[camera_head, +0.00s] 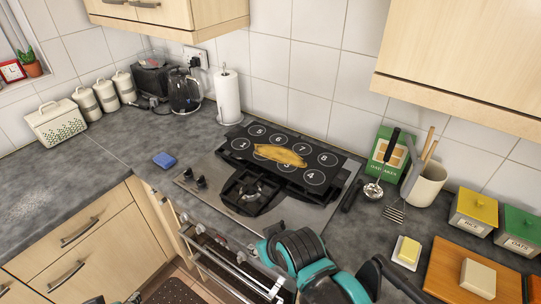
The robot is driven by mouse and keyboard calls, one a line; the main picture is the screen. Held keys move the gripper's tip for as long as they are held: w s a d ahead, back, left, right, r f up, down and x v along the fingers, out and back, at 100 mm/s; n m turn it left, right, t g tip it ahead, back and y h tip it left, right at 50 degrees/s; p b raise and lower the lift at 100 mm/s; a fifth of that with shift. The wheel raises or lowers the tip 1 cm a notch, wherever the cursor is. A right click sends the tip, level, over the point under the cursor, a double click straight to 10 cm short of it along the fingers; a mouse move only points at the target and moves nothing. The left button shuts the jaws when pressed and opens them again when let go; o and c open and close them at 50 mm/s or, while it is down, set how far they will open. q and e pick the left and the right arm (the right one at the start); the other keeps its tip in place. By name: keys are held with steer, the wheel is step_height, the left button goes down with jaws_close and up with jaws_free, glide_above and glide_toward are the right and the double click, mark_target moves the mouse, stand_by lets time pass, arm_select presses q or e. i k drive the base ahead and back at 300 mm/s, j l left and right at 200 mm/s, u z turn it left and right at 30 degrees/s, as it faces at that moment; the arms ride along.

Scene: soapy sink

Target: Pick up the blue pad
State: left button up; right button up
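The blue pad (164,160) is a small blue block lying flat on the dark grey worktop, left of the hob and close to the worktop's front edge. Nothing touches it. A teal and black arm link of mine rises at the bottom, right of centre, in front of the hob, well to the right of the pad. No fingertips of either gripper can be made out in this view.
The hob (222,196) has control knobs on its left and a numbered black board (240,146) with a yellow item (280,155) on it. A paper towel roll (228,97) and kettle (185,92) stand behind. The worktop left of the pad is clear.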

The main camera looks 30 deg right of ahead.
mark_target(165, 161)
steer(key=i+j, duration=0.35)
steer(key=i+j+z, duration=0.65)
steer(key=j, duration=0.35)
steer(key=i+j+z, duration=0.2)
steer(key=j, duration=0.2)
steer(key=z, duration=1.4)
steer(key=i+j, duration=0.05)
